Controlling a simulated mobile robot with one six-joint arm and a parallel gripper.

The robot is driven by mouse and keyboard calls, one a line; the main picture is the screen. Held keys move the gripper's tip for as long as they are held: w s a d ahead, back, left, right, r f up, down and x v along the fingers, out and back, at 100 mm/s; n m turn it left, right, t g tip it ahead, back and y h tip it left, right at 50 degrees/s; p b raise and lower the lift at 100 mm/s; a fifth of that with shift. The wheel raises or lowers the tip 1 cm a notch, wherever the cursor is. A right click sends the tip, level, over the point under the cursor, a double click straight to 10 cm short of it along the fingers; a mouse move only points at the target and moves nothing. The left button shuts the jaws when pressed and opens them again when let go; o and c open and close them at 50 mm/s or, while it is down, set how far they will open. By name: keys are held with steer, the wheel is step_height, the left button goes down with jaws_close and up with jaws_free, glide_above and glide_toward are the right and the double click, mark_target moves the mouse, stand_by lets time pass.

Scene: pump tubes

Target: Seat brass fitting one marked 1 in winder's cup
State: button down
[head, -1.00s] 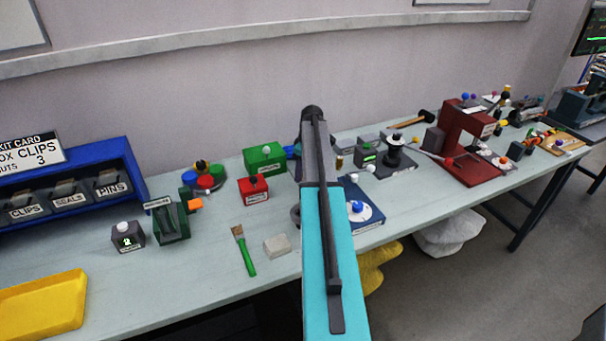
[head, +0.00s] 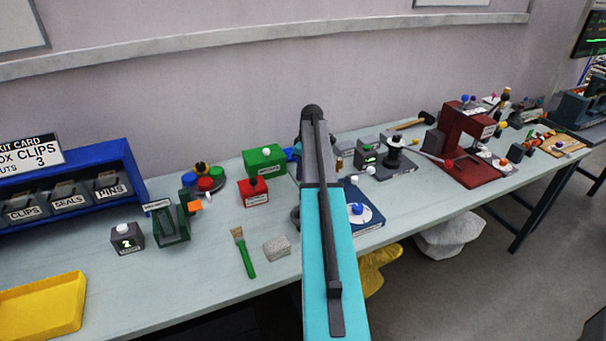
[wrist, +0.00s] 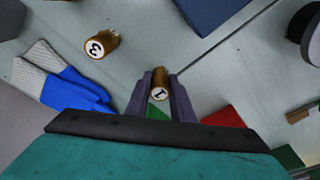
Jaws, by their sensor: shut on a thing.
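In the wrist view, my gripper (wrist: 160,85) is shut on a brass fitting marked 1 (wrist: 160,83). The fitting sits between the two fingertips with its numbered white end toward the camera. A second brass fitting, marked 3 (wrist: 102,43), lies apart on the bench to the upper left. In the head view my arm hides the gripper and the held fitting. A device with a black spool (head: 394,158) on a grey base stands right of my arm; it may be the winder, but I cannot make out a cup.
Blue-and-grey gloves (wrist: 62,80) lie near the fitting marked 3. A green box (head: 264,160), a red box (head: 253,192) and a blue-based device (head: 366,222) stand around my arm. A red press (head: 466,150) stands further right.

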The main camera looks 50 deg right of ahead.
steer(key=shift+r+b, duration=1.2)
steer(key=shift+r, duration=3.4)
steer(key=shift+s, duration=0.1)
